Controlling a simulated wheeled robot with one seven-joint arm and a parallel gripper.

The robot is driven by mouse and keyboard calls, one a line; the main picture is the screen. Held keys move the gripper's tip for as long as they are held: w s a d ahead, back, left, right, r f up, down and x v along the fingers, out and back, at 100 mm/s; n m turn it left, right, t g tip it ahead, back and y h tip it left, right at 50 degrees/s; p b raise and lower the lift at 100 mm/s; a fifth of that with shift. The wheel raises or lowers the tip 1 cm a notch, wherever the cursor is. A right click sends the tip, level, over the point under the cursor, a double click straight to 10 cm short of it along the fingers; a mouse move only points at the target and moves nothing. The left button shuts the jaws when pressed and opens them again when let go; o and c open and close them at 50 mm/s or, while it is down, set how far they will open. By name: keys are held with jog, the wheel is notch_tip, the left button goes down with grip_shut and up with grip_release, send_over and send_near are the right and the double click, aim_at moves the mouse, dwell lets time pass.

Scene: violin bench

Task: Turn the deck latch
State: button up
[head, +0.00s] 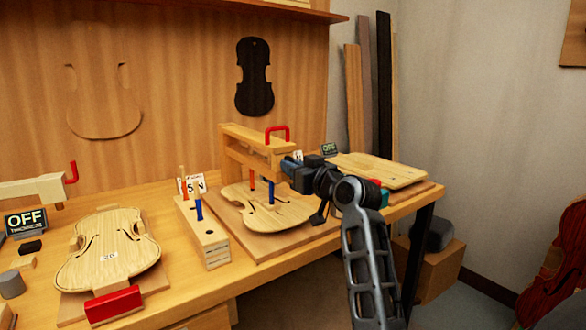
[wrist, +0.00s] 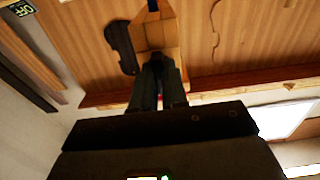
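A wooden clamp frame (head: 245,135) stands over a pale violin plate (head: 290,212) on a board at the bench's right part. A red handle (head: 278,132) rises from its top beam. I cannot tell for sure which part is the deck latch. My gripper (head: 288,168) is at the right end of the frame, with a blue piece at its tip. In the wrist view the dark fingers (wrist: 160,68) point at a wooden block (wrist: 155,35) with a dark blue strip. The fingers look close together; whether they touch or hold the block is not clear.
A wooden rack (head: 212,245) with coloured pegs stands left of the frame. A violin body (head: 110,250) lies further left, near an OFF sign (head: 26,221). A pale board (head: 375,170) lies at the bench's right end. Tall planks (head: 384,85) lean behind it.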

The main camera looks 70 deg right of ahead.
jog(key=o, duration=0.5)
jog(key=shift+c, duration=0.2)
jog(key=v, duration=0.8)
jog(key=shift+d, duration=0.1)
jog(key=s+a+f+n+y+p, duration=0.1)
jog(key=s+a+f+y, duration=0.1)
jog(key=a+f, duration=0.75)
jog(key=s+a+f+n+y+p, duration=0.15)
jog(key=a+f, duration=0.45)
jog(key=a, duration=0.7)
jog(key=s+a+r+n+y+p, duration=0.1)
jog(key=s+a+n+y, duration=0.2)
jog(key=s+a, duration=1.3)
jog(key=s+y, duration=0.2)
jog(key=y, duration=0.1)
jog(key=shift+a+n, duration=0.35)
